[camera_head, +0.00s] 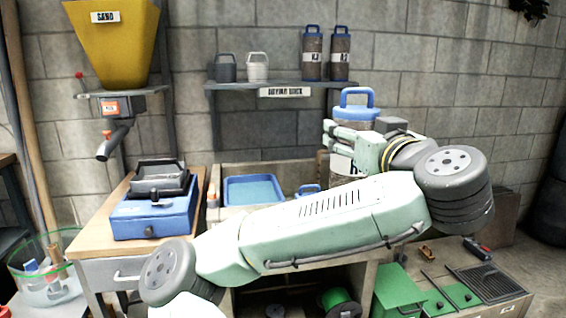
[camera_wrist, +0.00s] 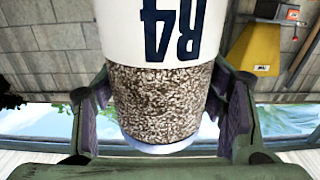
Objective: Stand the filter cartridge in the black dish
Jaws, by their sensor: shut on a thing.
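My gripper (camera_head: 343,138) is shut on the filter cartridge (camera_head: 354,112), a clear cylinder of brown-grey grains with a white label and a blue top handle. In the wrist view, the cartridge (camera_wrist: 160,95) fills the middle between my gripper's fingers (camera_wrist: 163,112), and its label reads R4 upside down. In the head view the cartridge looks upright; my arm hides its lower part, so I cannot tell whether its base touches anything. A black dish (camera_head: 160,180) sits on a blue box with a knob (camera_head: 153,217), on the left bench, apart from the cartridge.
A blue tray (camera_head: 253,190) lies right of the blue box. A wall shelf (camera_head: 280,86) holds two more cartridges (camera_head: 326,55) and two small lidded pots (camera_head: 257,66). A yellow sand hopper (camera_head: 112,45) hangs above the left bench. A green box (camera_head: 398,290) stands low at right.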

